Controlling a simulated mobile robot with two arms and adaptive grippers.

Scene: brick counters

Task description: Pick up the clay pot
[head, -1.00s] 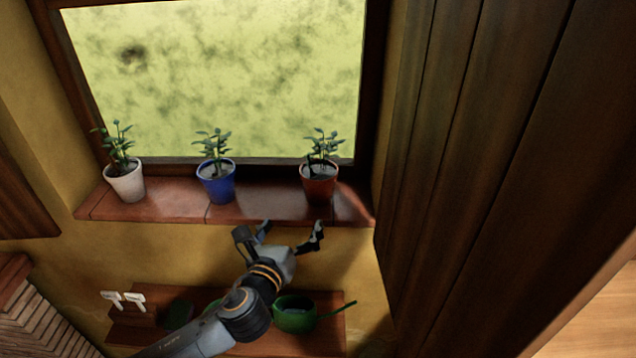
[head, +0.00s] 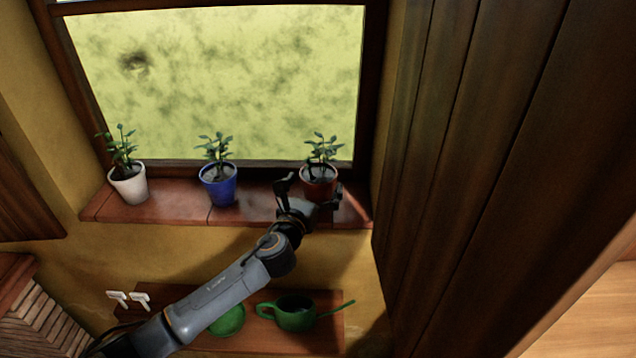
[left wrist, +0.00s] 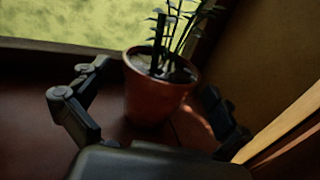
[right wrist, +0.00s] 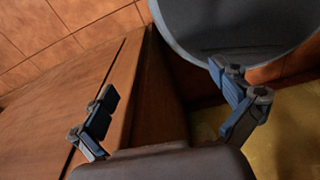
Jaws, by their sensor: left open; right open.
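The reddish-brown clay pot (head: 318,186) with a leafy plant stands upright at the right end of the windowsill. My left gripper (head: 312,190) is open at the pot, with one finger on each side of it. In the left wrist view the clay pot (left wrist: 153,98) stands between the open fingers of the left gripper (left wrist: 155,110), with a gap showing on the left. Contact on the right side is hard to tell. My right gripper (right wrist: 170,110) is open and empty in the right wrist view, beside a wooden panel and a grey round object; it is not in the head view.
A blue pot (head: 218,190) and a white pot (head: 129,187) with plants stand further left on the sill (head: 170,208). A dark wooden cabinet (head: 480,150) rises at the right.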

